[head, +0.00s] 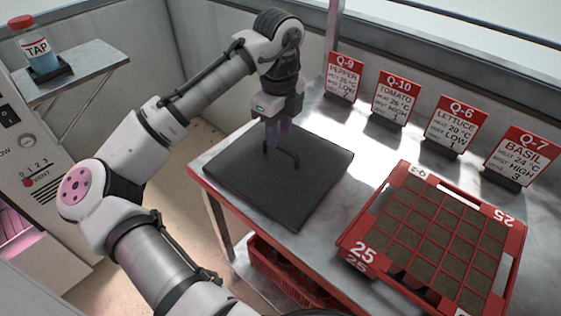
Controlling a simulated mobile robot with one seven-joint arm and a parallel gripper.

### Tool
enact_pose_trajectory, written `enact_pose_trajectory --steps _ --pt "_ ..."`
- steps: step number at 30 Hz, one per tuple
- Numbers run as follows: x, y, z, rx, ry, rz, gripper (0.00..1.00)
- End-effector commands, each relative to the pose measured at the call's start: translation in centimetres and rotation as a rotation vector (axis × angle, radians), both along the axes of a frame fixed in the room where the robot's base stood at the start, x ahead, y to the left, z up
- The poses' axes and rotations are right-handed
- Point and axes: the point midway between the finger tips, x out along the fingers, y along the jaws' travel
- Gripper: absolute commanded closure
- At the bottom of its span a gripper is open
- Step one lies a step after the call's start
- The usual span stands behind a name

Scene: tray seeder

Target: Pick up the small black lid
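The black lid (308,191) is a flat, dark, square panel lying on the metal table, with a thin raised handle (295,155) near its middle. My gripper (279,140) points down at the lid's handle from above. Its purplish fingers reach down close to the handle and overlap it in the picture. I cannot tell whether they touch it or how far apart they stand. What is under the lid is hidden.
A red seed tray (345,244) marked 25, filled with soil cells, stands right of the lid. Several red-and-white crop cards (397,92) stand along the back wall. A red crate (262,262) sits under the table. A TAP bottle (40,57) stands on the left shelf.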

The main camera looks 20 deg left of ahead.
Motion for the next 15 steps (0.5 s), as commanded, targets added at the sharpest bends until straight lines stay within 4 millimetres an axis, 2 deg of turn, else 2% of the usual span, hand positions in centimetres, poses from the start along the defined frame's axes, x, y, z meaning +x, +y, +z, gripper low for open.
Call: enact_pose_trajectory --steps 5,10,15 --pt "-0.1 -0.1 -1.6 0.000 0.001 0.001 0.67" --pt "-0.2 -0.3 -4.2 0.000 0.001 0.002 0.67" --pt "-0.2 -0.3 -5.4 0.000 -0.001 0.001 0.67"
